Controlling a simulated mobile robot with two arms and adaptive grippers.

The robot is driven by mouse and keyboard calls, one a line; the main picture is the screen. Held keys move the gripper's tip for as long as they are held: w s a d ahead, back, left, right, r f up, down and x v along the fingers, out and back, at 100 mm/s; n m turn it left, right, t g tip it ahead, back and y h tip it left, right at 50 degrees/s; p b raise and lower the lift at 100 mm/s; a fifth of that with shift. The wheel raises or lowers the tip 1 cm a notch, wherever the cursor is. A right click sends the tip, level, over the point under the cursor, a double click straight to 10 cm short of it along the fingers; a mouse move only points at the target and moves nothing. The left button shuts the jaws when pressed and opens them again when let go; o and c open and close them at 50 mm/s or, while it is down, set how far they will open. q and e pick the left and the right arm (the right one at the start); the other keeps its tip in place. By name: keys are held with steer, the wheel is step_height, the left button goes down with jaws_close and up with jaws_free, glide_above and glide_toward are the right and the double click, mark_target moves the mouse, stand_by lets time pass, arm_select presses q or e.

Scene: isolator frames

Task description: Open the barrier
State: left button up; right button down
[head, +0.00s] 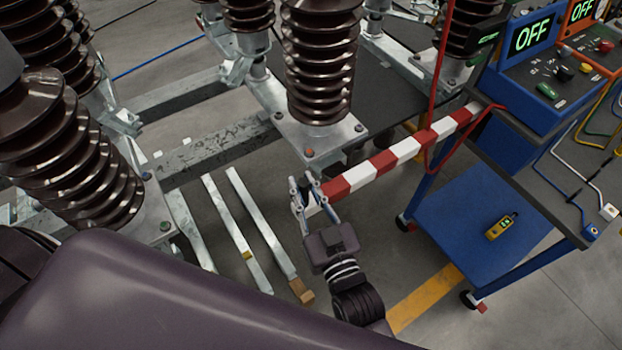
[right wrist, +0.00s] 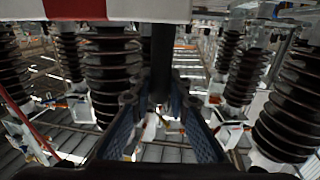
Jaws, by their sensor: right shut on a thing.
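The barrier (head: 385,163) is a red-and-white striped bar. In the head view it runs from beside the insulators at the middle up right to the blue cart. My right gripper (head: 302,183) is at its near left end, with its fingers around that end. In the right wrist view the barrier (right wrist: 120,9) crosses the top edge, and a dark upright rod (right wrist: 162,60) below it stands between the fingers of my right gripper (right wrist: 158,100). The gripper is shut on this part of the barrier. My left gripper is not in view.
Brown ribbed insulators (head: 322,65) on metal bases stand behind and left. A blue cart (head: 485,215) with control boxes reading OFF (head: 532,35) and a yellow device (head: 500,226) stands right. Loose metal bars (head: 262,222) lie on the floor left of my right arm.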

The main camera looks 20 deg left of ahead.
steer(key=shift+s, duration=0.1)
steer(key=c, duration=1.8)
jaws_free()
steer(key=v, duration=1.2)
steer(key=shift+f, duration=0.1)
